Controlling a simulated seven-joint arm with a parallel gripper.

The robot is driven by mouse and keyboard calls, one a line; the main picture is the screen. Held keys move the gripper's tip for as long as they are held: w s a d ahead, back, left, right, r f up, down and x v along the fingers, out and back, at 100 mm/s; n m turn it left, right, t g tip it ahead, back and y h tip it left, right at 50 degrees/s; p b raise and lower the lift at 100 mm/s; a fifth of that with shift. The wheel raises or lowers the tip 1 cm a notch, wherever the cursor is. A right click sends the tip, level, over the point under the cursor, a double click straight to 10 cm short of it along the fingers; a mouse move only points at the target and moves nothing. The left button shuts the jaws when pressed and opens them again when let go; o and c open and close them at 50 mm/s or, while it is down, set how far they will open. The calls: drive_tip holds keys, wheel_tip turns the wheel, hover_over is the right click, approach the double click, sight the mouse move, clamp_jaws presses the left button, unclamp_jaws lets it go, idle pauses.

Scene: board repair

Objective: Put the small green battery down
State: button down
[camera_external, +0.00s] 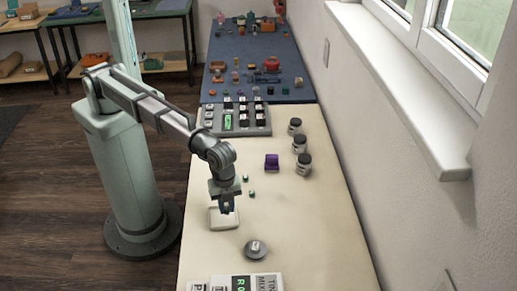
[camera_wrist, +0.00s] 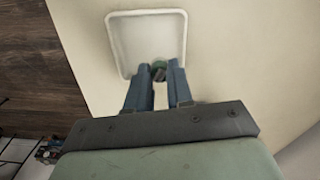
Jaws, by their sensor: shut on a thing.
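My gripper (camera_external: 226,208) is just over the shallow white tray (camera_external: 222,222) on the cream table. In the wrist view, the gripper's two blue fingers (camera_wrist: 160,72) are shut on the small green battery (camera_wrist: 158,66), held between their tips at the near edge of the tray (camera_wrist: 113,45). The battery has a green body and a darker part. Whether it touches the tray floor I cannot tell. The tray looks empty apart from that. Two small green-and-dark pieces (camera_external: 251,194) stand on the table to the right of the gripper.
A grey round dish (camera_external: 256,251) lies in front of the tray. A purple holder (camera_external: 271,162) and several dark-lidded jars (camera_external: 303,166) stand to the right. A grey compartment tray (camera_external: 262,130) is behind. The table's left edge (camera_external: 191,200) is close to the tray.

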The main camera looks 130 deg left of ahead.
sight(226, 208)
drive_tip(key=shift+f, duration=1.65)
drive_tip(key=shift+f, duration=0.15)
drive_tip(key=c, duration=1.3)
unclamp_jaws()
wheel_tip(226, 208, up, 12)
drive_tip(key=shift+r, duration=0.15)
drive_tip(key=o, duration=0.4)
